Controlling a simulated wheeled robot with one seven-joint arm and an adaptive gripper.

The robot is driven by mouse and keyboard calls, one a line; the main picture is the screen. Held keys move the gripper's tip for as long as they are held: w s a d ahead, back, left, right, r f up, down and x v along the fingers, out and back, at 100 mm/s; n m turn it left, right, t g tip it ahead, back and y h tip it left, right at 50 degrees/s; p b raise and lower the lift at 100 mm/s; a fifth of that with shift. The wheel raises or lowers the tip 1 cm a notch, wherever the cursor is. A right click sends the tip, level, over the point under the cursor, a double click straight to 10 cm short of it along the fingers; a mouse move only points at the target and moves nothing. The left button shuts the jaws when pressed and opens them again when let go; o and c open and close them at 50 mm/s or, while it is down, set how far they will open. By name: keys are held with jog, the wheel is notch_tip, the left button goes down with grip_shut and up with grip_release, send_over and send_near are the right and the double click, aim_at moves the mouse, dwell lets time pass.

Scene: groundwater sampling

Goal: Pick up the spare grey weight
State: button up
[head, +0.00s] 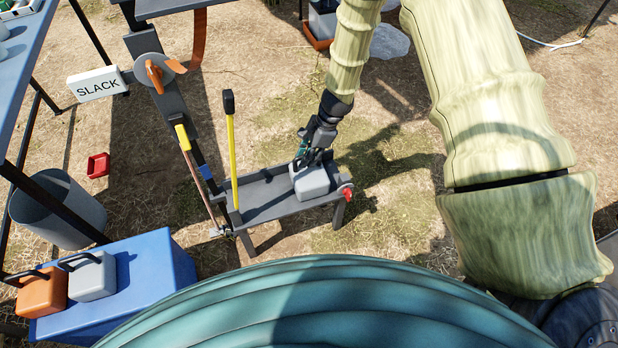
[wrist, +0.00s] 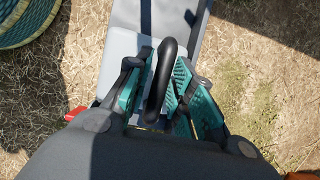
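A light grey weight (head: 312,183) sits at the right end of a narrow grey bench, and its pale body (wrist: 118,50) shows in the wrist view. My gripper (head: 314,160) is down over this weight. In the wrist view its teal fingers stand on both sides of the black handle (wrist: 166,62), apparently apart from it, so it looks open. A second grey weight (head: 92,277) with a dark handle stands on the blue box at lower left, away from my gripper. I cannot tell by marking which grey weight is the spare.
An orange weight (head: 42,293) stands beside the second grey weight on the blue box (head: 150,275). A yellow lever (head: 231,150) rises from the bench (head: 262,198). A "SLACK" sign (head: 96,84), grey bin (head: 60,208) and red tray (head: 98,165) are at left. Open ground lies right of the bench.

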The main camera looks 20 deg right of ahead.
grip_shut()
jog(key=shift+r, duration=0.1)
